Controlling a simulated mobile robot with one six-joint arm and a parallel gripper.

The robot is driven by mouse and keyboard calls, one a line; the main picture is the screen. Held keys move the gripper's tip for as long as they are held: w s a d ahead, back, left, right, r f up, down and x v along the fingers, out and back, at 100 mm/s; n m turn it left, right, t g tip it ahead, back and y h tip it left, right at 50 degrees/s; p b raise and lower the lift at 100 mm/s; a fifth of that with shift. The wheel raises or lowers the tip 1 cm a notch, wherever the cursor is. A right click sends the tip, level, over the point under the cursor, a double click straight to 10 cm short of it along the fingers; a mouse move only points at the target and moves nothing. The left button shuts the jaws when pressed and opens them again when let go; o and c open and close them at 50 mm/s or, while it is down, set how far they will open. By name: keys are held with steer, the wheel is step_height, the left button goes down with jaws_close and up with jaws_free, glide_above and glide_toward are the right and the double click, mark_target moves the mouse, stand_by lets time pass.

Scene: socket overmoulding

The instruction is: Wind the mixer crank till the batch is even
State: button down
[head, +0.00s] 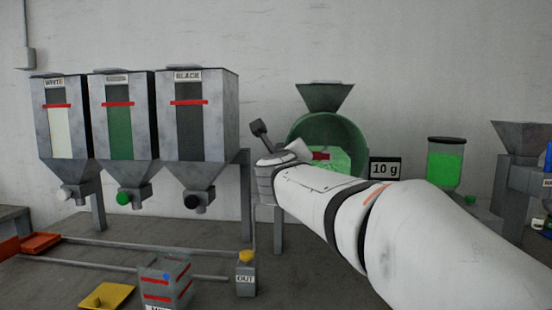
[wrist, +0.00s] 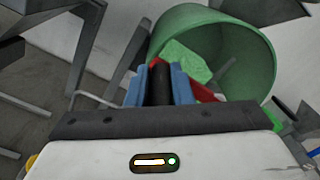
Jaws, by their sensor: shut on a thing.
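The mixer is a green drum (head: 325,128) on a stand against the wall, under a grey funnel. A light green speckled batch (wrist: 187,60) shows inside the drum in the wrist view; I cannot see all of it. A red part of the crank (wrist: 208,94) shows at the drum's front. My gripper (wrist: 160,84) has blue fingers shut on the black crank handle (wrist: 160,90), in front of the drum. In the head view my white arm reaches across the drum's lower part and hides the grip and most of the crank.
Three hoppers, white (head: 58,118), green (head: 123,125) and black (head: 197,120), stand to the left. A sign reading 10 g (head: 385,169) and a container of green material (head: 446,160) are right of the drum. A grey bin with red bands (head: 165,281) stands at the front.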

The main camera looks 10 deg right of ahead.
steer(key=shift+d+r, duration=0.1)
steer(key=shift+r, duration=0.1)
steer(key=c, duration=1.3)
jaws_free()
steer(key=shift+f, duration=0.1)
steer(key=p+v, duration=0.1)
steer(key=v, duration=0.7)
steer(key=shift+w+d, duration=0.1)
